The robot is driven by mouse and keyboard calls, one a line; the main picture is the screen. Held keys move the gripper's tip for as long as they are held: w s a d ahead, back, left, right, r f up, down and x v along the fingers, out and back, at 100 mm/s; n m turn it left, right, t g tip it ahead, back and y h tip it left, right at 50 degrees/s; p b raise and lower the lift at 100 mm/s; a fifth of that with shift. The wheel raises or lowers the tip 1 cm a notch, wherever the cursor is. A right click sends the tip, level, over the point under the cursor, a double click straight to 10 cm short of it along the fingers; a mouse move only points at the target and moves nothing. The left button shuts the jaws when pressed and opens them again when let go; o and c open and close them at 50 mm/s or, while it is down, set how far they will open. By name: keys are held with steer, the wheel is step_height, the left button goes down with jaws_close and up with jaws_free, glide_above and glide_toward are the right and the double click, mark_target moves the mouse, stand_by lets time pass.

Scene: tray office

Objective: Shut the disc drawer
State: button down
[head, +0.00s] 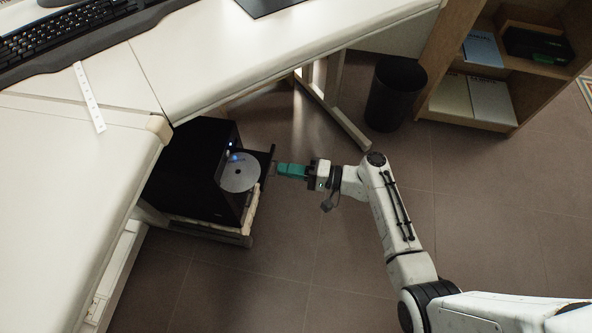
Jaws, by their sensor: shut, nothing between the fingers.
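The disc drawer (269,160) sticks out from the front of a black computer tower (188,165) under the desk. A silver disc (240,172) lies in the drawer. My gripper (279,169) has teal fingers, shut with nothing between them. It comes in from the right and points left at the drawer's front edge. The fingertips are very close to that edge; I cannot tell if they touch it. A small blue-white light shows on the tower near the drawer.
The tower stands on a low pale stand (205,229). The white desk (240,50) overhangs it, with a keyboard (70,32) on top. A desk leg (340,120), a black bin (395,92) and a wooden shelf (440,75) stand behind. The floor (300,260) in front is clear.

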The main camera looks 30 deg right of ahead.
mark_target(246, 163)
steer(key=b+x, duration=0.3)
steer(key=x, duration=0.7)
steer(key=shift+w+a+f, duration=0.2)
steer(key=shift+w+a, duration=0.05)
steer(key=shift+a, duration=0.05)
steer(key=shift+w+a+r, duration=0.25)
steer(key=shift+w, duration=0.05)
